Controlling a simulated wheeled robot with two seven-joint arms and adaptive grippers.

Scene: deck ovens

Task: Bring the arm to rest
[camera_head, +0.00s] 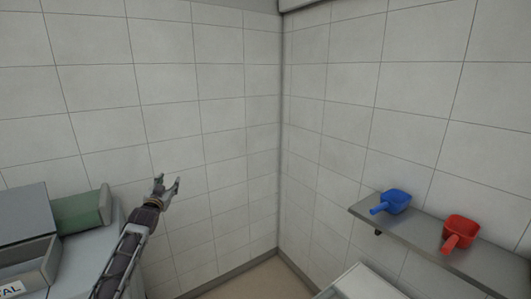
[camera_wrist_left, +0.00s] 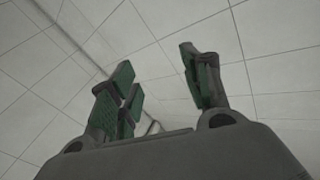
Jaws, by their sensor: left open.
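My left gripper (camera_head: 167,184) is raised in front of the tiled wall in the head view, at the end of my arm coming up from the lower left. Its fingers are apart and nothing is between them. In the left wrist view the gripper (camera_wrist_left: 160,90) shows its green-padded fingers spread wide, with only the white tiled wall behind them. My right gripper is in neither view.
A metal shelf (camera_head: 425,238) on the right wall holds a blue scoop (camera_head: 397,201) and a red scoop (camera_head: 460,231). A green item (camera_head: 80,213) and grey bins (camera_head: 28,262) stand on a surface at the left. The space by the corner is clear.

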